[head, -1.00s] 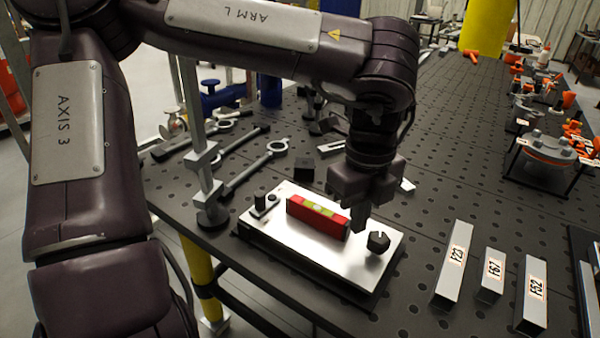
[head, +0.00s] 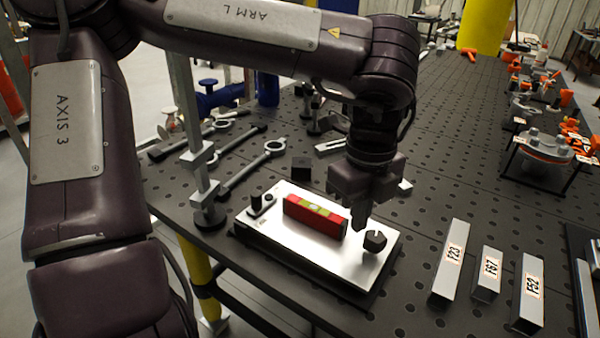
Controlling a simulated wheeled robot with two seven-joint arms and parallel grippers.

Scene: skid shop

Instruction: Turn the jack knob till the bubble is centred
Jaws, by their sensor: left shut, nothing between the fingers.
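A red spirit level (head: 315,217) with a yellow-green vial lies on a bright metal plate (head: 290,250). The bubble is too small to read. A dark jack knob (head: 375,241) stands at the plate's right end. My left gripper (head: 358,222) points down just behind and to the left of the knob, beside the level's right end. Its fingers are together and empty, and they look apart from the knob. My right gripper does not show.
A dark post and small clamp (head: 262,203) sit on the plate's left end. A steel column (head: 202,160) stands left of it. Labelled bars (head: 450,262) lie to the right. Wrenches (head: 250,165) and a black block (head: 302,169) lie behind. Perforated table is clear behind the bars.

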